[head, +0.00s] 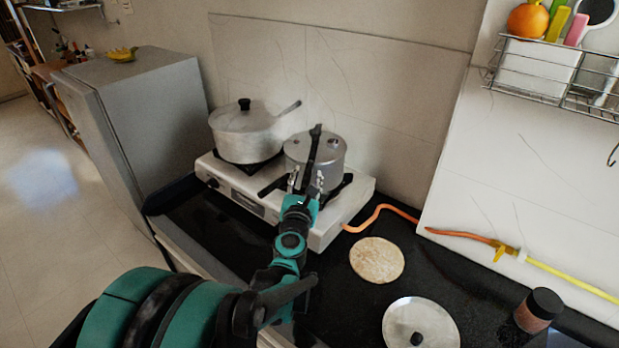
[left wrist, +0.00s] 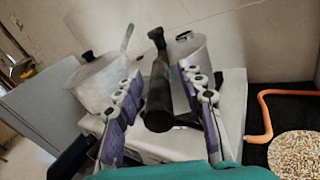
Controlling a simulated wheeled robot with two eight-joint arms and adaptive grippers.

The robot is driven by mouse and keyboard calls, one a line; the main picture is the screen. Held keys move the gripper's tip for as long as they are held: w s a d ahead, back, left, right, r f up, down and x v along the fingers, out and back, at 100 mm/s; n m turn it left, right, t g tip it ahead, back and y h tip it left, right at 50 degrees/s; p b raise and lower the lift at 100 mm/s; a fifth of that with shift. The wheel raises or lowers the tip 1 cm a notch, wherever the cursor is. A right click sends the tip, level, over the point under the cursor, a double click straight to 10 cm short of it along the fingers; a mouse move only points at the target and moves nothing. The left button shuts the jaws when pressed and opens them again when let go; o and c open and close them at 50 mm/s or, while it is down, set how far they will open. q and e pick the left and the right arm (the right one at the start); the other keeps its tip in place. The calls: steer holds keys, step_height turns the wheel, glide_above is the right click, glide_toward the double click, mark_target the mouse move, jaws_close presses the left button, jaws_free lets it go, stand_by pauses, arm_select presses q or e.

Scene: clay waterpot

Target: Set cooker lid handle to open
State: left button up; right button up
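The silver pressure cooker (head: 331,152) stands on the right burner of the white stove. Its black lid handle (head: 313,148) reaches from the lid toward my left arm. In the left wrist view the handle (left wrist: 158,95) runs lengthwise between my fingers, and the cooker body (left wrist: 192,50) shows behind it. My left gripper (head: 306,184) is at the near end of the handle. In the left wrist view its two fingers (left wrist: 163,78) are apart, one on each side of the handle, with gaps visible on both sides. My right gripper is not in view.
A lidded silver pot (head: 245,137) with a long handle stands on the left burner of the stove (head: 235,186). An orange hose (head: 378,211) leaves the stove's right side. A flatbread (head: 377,260), a round lid (head: 420,325) and a brown jar (head: 537,312) are on the black counter.

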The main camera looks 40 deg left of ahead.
arm_select(q)
steer(key=v, duration=1.2)
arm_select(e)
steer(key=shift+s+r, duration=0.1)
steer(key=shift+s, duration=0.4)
arm_select(q)
steer(key=shift+w, duration=0.1)
